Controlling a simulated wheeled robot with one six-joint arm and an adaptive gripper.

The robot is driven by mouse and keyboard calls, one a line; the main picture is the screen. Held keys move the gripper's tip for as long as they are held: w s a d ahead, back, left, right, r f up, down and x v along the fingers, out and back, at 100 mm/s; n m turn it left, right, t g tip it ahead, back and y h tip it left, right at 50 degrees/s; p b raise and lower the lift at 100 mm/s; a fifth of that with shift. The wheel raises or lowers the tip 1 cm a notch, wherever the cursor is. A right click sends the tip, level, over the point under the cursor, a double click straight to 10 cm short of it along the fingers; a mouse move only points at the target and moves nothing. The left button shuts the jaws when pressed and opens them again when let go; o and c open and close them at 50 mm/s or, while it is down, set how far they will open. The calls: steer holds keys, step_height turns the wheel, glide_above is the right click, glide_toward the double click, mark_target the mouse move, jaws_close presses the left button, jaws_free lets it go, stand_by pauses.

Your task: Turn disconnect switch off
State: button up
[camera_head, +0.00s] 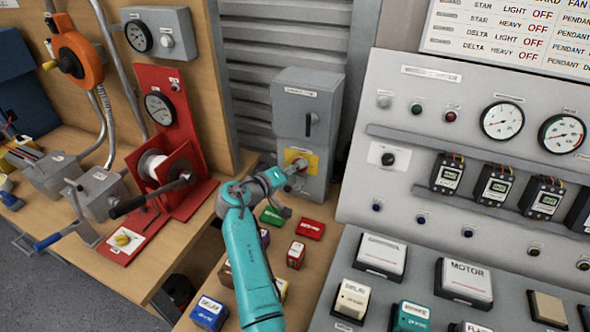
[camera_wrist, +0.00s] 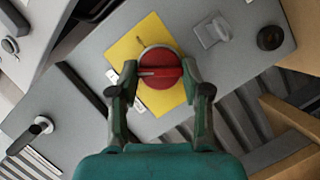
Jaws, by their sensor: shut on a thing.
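The disconnect switch is a red round knob (camera_wrist: 160,68) on a yellow plate (camera_wrist: 122,50), in the middle of the wrist view. A bar runs across the knob, lying sideways in that view. My gripper (camera_wrist: 160,72) is shut on the knob, with one fingertip on each side of it. In the head view, the yellow plate (camera_head: 291,157) sits on the lower front of a grey box (camera_head: 306,92). My gripper (camera_head: 291,170) reaches it there and hides most of the knob.
A dark handle (camera_head: 308,124) sits on the box above. Below lie a green block (camera_head: 272,216), red blocks (camera_head: 311,229) and a blue block (camera_head: 209,313). A red stand with a gauge (camera_head: 160,108) is at the left. A grey control panel (camera_head: 440,120) fills the right.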

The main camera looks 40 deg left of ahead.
steer(key=n, duration=0.2)
steer(key=n+t+h, duration=0.1)
steer(key=n+t, duration=0.1)
steer(key=n, duration=0.1)
steer(key=shift+f+n, duration=0.25)
steer(key=shift+n, duration=0.05)
stand_by(0.4)
steer(key=o, duration=1.2)
steer(key=shift+c, duration=0.2)
steer(key=s+a, duration=0.1)
steer(key=s, duration=0.6)
steer(key=shift+s+a, duration=0.15)
steer(key=shift+s, duration=0.1)
